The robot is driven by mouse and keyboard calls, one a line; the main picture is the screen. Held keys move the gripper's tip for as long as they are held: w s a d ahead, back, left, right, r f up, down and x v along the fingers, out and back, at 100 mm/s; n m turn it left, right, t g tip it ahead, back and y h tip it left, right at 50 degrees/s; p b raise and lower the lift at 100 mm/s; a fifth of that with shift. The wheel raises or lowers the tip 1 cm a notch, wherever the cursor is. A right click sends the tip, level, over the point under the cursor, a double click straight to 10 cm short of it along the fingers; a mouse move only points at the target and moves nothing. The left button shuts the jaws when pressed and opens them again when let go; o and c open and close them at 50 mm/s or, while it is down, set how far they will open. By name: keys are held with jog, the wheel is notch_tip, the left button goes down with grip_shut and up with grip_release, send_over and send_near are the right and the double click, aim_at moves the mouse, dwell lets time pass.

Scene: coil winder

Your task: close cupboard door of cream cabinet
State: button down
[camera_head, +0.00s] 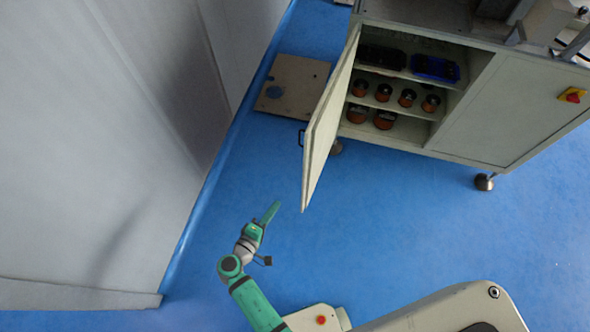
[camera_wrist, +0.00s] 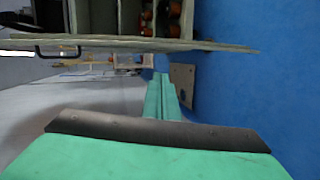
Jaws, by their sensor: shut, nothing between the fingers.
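The cream cabinet (camera_head: 510,105) stands at the upper right in the head view. Its cupboard door (camera_head: 328,125) is swung wide open toward me, hinged at the left of the open compartment. A black handle (camera_head: 301,138) is on the door's left, outer face. My gripper (camera_head: 275,206) is shut and empty, to the lower left of the door's near edge and apart from it. In the wrist view, my gripper's fingers (camera_wrist: 161,78) point toward the door (camera_wrist: 130,42), which crosses the picture as a thin edge, with the handle (camera_wrist: 57,52) at left.
Shelves inside the cabinet hold several orange-and-black spools (camera_head: 383,92), a blue tray (camera_head: 435,68) and a black tray (camera_head: 382,57). A beige panel (camera_head: 300,84) lies on the blue floor behind the door. A pale wall (camera_head: 90,150) bounds the left. Floor right of the door is clear.

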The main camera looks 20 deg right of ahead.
jog(key=w+r+h, duration=0.4)
jog(key=w+r, duration=0.1)
jog(key=r, duration=0.2)
jog(key=w+d, duration=0.3)
jog(key=d, duration=0.7)
jog(key=shift+d+r+m+t, duration=0.2)
jog(key=shift+d+m+t, duration=0.1)
jog(key=shift+d+m, duration=0.1)
jog(key=shift+w, duration=0.1)
